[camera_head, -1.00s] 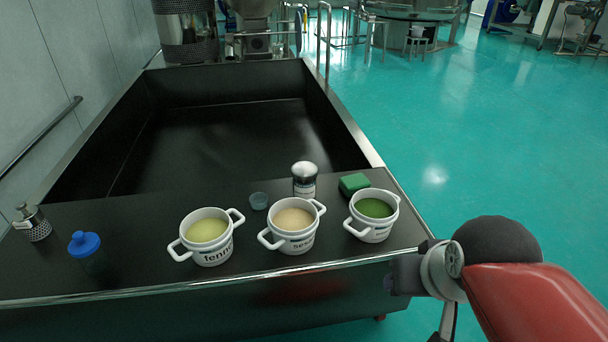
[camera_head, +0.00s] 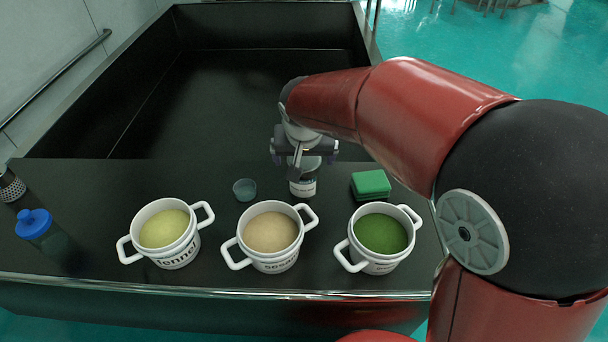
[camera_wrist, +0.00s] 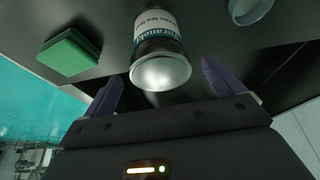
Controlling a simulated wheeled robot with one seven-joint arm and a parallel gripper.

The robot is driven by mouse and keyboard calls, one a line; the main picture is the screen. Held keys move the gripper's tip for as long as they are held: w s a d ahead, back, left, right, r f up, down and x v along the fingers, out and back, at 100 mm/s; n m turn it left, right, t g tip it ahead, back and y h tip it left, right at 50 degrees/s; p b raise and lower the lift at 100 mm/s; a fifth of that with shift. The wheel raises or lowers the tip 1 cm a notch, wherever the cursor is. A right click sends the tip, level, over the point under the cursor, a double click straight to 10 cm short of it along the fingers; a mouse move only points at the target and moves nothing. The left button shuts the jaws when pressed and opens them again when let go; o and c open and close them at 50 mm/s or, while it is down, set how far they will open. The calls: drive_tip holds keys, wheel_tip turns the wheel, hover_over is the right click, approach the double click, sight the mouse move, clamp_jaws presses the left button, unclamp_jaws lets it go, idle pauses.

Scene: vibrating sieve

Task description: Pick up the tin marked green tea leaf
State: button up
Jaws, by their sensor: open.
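The tin (camera_head: 303,183) stands on the dark ledge behind the middle pot, its top partly hidden by my gripper in the head view. In the wrist view the tin (camera_wrist: 156,45) shows a silver lid and a white label; part of the print looks like "green tea leaf". My gripper (camera_wrist: 158,85) is open, with a purple finger on either side of the tin's lid end. Nothing is held, and I cannot tell whether a finger touches the tin. In the head view my gripper (camera_head: 304,152) is over the tin.
A green block (camera_head: 370,185) lies right of the tin, and a small cup (camera_head: 245,189) left of it. Three two-handled pots (camera_head: 165,232), (camera_head: 270,237), (camera_head: 378,238) stand in front. An empty dark basin (camera_head: 230,90) lies behind.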

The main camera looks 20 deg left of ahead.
sight(307, 187)
drive_tip(key=x, duration=0.5)
drive_tip(key=shift+s+f, duration=0.1)
drive_tip(key=shift+f, duration=0.2)
drive_tip(key=c, duration=1.1)
drive_tip(key=shift+r, duration=0.1)
drive_tip(key=shift+c, duration=0.2)
